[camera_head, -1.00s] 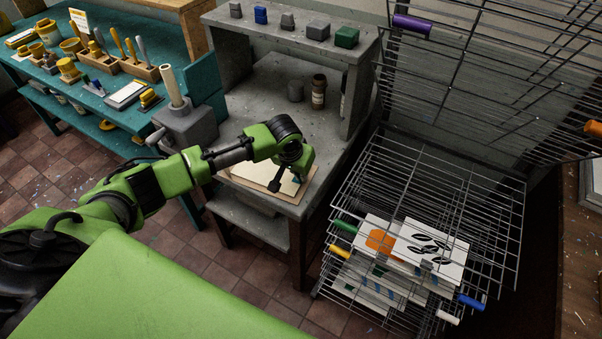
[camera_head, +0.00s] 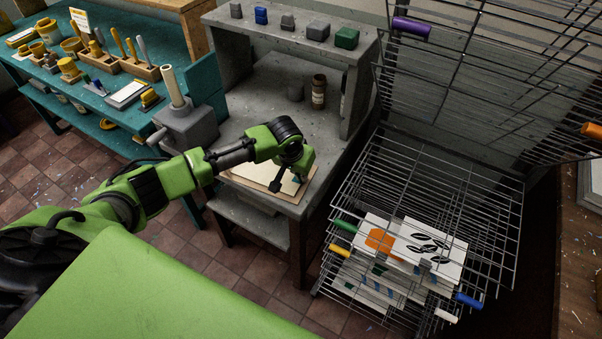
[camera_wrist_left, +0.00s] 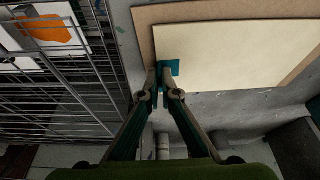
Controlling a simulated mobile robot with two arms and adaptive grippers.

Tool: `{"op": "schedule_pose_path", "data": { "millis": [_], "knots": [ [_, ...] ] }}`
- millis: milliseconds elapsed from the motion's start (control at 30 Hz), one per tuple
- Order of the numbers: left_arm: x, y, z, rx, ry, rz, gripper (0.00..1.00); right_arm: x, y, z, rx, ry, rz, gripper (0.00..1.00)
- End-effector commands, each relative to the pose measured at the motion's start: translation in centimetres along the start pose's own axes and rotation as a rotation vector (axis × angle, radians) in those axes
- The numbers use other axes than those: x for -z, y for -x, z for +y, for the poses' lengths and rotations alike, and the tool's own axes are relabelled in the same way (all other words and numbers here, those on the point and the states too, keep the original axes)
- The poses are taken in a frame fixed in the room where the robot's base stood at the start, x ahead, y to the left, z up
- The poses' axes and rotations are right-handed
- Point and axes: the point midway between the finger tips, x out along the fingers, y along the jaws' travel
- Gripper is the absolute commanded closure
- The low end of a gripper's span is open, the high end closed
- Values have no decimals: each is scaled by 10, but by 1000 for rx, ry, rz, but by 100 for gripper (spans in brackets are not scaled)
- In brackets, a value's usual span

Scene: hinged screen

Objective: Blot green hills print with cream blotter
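The cream blotter (camera_head: 248,173) lies on a brown board (camera_head: 307,185) on the lower top of the grey bench. In the left wrist view the cream sheet (camera_wrist_left: 230,50) has a small teal tab (camera_wrist_left: 172,67) at its near corner. My left gripper (camera_head: 276,187) is at this edge; its fingertips (camera_wrist_left: 161,73) are close together on the tab. I cannot make out a green hills print; anything under the cream sheet is hidden. My right gripper is not in view.
A wire drying rack (camera_head: 430,180) with prints, one orange (camera_head: 380,241) and one with black leaves (camera_head: 430,245), stands to the right. Its upper shelves are raised. A grey press with a handle (camera_head: 185,122) stands left of the board. Small blocks and a green one (camera_head: 346,38) line the upper shelf.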

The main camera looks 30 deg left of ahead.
Motion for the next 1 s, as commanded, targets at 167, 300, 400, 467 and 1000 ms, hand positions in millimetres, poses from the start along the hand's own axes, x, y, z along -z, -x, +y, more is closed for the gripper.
{"op": "schedule_pose_path", "data": {
  "millis": [167, 300, 400, 467, 1000],
  "knots": [
    [0, 0, 0, 1, -1, 1, 100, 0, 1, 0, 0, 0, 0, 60],
    [0, 0, 0, 1, -1, 1, 100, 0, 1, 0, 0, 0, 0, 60],
    [0, 0, 0, 1, -1, 1, 92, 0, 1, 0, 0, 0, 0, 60],
    [0, 0, 0, 1, -1, 1, 76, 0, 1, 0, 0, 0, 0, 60],
    [0, 0, 0, 1, -1, 1, 74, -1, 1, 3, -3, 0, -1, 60]
  ]
}}
